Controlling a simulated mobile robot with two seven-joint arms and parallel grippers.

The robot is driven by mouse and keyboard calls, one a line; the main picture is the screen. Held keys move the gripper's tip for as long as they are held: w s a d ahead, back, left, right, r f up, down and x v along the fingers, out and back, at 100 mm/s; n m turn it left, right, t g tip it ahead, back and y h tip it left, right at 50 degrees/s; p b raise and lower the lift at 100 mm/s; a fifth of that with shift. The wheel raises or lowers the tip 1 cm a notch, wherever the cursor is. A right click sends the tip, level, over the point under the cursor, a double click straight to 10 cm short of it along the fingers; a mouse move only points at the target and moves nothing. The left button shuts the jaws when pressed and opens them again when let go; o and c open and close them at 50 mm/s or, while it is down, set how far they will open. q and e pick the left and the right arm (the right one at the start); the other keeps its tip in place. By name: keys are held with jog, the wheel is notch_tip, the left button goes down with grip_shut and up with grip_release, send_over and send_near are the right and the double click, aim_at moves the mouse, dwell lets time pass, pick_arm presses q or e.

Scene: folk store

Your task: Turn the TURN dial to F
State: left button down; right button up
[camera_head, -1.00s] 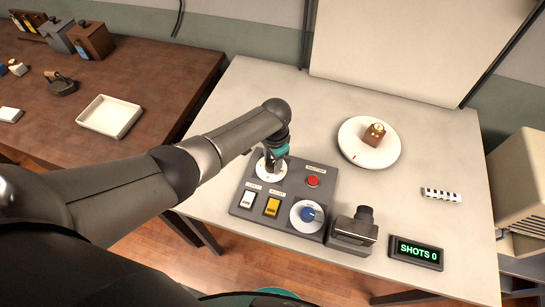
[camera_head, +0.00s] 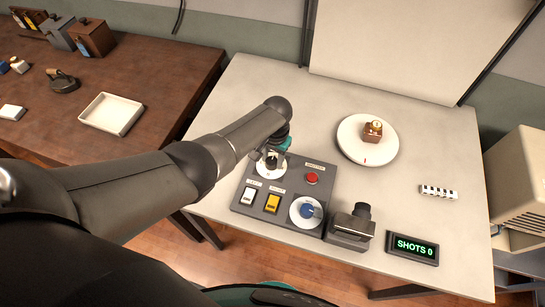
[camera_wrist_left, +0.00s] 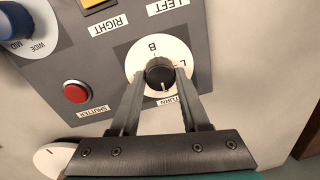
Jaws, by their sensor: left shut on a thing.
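The TURN dial (camera_head: 270,163) is a black knob on a white round plate, at the top left of the grey control panel (camera_head: 326,173). In the left wrist view the dial's black knob (camera_wrist_left: 160,73) sits between the two fingers of my left gripper (camera_wrist_left: 160,84), which is shut on it. A white pointer line on the knob aims toward the TURN label. The letters B and L show on its plate; the others are hidden behind the fingers or unreadable. In the head view the wrist partly covers the dial. My right gripper is not in view.
The panel also bears a red shutter button (camera_head: 312,179), white and yellow switches and a blue dial (camera_head: 307,211). A camera (camera_head: 350,227) and a SHOTS 0 display (camera_head: 412,248) stand to the right. A white turntable (camera_head: 352,151) carries a small brown object (camera_head: 372,133).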

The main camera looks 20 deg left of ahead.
aim_at(275, 161)
pick_arm(q)
jog(key=shift+c, duration=1.9)
grip_release()
jog(key=shift+r, duration=0.15)
jog(key=shift+r, duration=0.3)
notch_tip(275, 161, up, 14)
jog(key=p, duration=0.4)
jog(key=shift+d+r, duration=0.2)
jog(key=shift+d, duration=0.2)
jog(key=shift+s+f, duration=0.1)
jog(key=shift+s, duration=0.05)
